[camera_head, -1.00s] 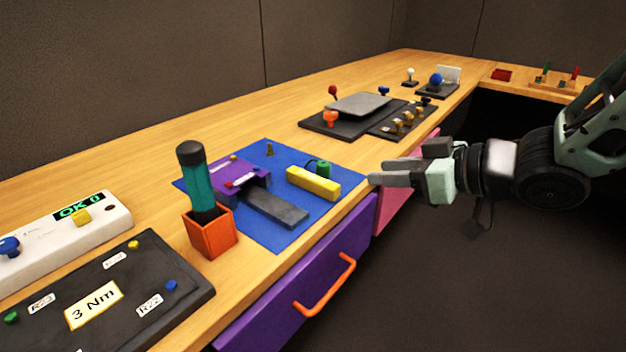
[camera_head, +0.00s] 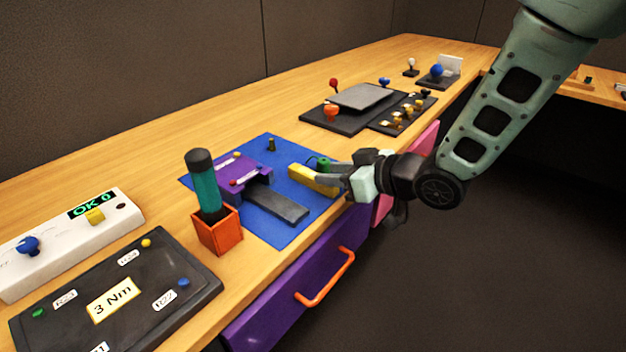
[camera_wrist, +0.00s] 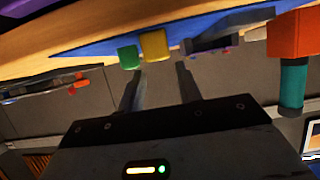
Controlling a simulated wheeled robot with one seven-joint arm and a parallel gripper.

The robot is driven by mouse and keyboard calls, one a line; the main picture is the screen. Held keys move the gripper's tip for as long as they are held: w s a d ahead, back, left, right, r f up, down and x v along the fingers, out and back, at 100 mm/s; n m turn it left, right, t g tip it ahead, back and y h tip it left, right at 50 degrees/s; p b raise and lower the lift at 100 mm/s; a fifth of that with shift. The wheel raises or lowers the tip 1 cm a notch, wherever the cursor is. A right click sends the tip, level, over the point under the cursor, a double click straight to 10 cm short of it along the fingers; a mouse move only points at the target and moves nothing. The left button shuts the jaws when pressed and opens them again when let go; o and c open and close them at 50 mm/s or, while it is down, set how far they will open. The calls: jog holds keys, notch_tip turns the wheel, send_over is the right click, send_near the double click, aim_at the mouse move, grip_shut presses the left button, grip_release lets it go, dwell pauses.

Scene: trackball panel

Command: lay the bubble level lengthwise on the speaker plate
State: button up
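The yellow bar (camera_head: 311,181), which looks like the bubble level, lies on a blue mat (camera_head: 283,231) near the bench's front edge. Its end also shows in the wrist view (camera_wrist: 154,45). My gripper (camera_head: 328,180) is at the bar's right end, fingers pointing along the bench, partly covering it. In the wrist view my gripper (camera_wrist: 160,76) is open, its two fingers apart with nothing between them, the bar just beyond the tips. A flat grey plate (camera_head: 360,96) rests on a dark panel farther back; I cannot tell for certain that it is the speaker plate.
A green cylinder (camera_head: 323,163) stands close beside the bar. A purple block (camera_head: 238,172) and a dark grey bar (camera_head: 276,203) share the mat. An orange holder (camera_head: 217,232) with a teal-handled tool stands left. Bare bench lies between the mat and the dark panel (camera_head: 316,118).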

aim_at(313, 180)
jog(key=x, duration=0.5)
jog(key=shift+s+f, duration=0.15)
jog(key=shift+f, duration=0.3)
grip_shut()
